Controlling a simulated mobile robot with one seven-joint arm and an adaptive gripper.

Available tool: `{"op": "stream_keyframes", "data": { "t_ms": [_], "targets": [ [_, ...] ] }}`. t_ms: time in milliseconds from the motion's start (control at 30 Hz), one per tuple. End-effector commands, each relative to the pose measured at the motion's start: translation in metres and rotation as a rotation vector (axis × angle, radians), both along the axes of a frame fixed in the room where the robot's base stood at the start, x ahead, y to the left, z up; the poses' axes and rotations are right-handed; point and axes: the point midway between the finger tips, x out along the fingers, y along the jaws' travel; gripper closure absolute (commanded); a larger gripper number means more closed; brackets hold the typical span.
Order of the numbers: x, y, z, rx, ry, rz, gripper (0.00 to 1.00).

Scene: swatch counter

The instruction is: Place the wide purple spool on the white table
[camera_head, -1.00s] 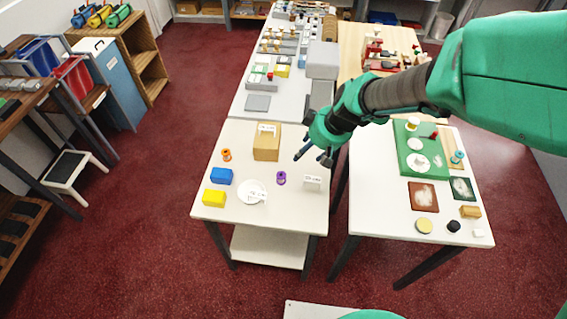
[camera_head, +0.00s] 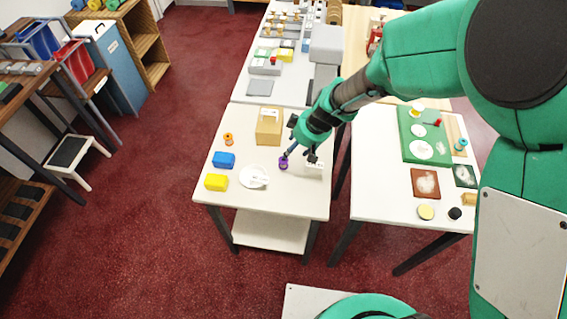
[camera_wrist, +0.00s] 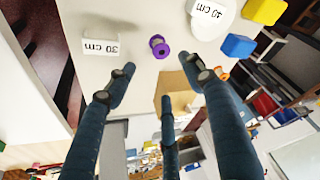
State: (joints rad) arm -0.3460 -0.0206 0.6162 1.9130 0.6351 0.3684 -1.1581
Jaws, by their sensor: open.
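The purple spool (camera_head: 283,162) stands on the left white table (camera_head: 275,205), near its right side. In the wrist view the spool (camera_wrist: 159,47) has purple rims and a darker middle, and appears just beyond my fingertips. My gripper (camera_head: 300,156) is over that table, beside and slightly above the spool in the head view. In the wrist view my gripper (camera_wrist: 158,82) has its dark fingers spread, with nothing held between them. Whether a finger touches the spool cannot be told.
A "30 cm" card (camera_wrist: 101,47) stands beside the spool. A white disc (camera_head: 247,184) bears a "40 cm" card (camera_wrist: 208,11). Blue (camera_head: 223,160) and yellow (camera_head: 215,182) blocks, an orange spool (camera_head: 228,139) and a cardboard box (camera_head: 268,128) share the table. Its front is clear.

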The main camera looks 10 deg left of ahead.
Motion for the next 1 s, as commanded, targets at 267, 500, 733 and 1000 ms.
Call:
{"op": "stream_keyframes", "data": {
  "t_ms": [267, 500, 733, 1000],
  "targets": [
    [0.008, 0.012, -0.039, -0.001, 0.002, 0.002, 0.47],
    [0.015, 0.021, -0.066, 0.000, 0.002, -0.001, 0.47],
    [0.017, 0.024, -0.072, 0.000, 0.000, 0.000, 0.47],
    [0.017, 0.024, -0.072, -0.001, 0.001, 0.000, 0.47]
  ]
}}
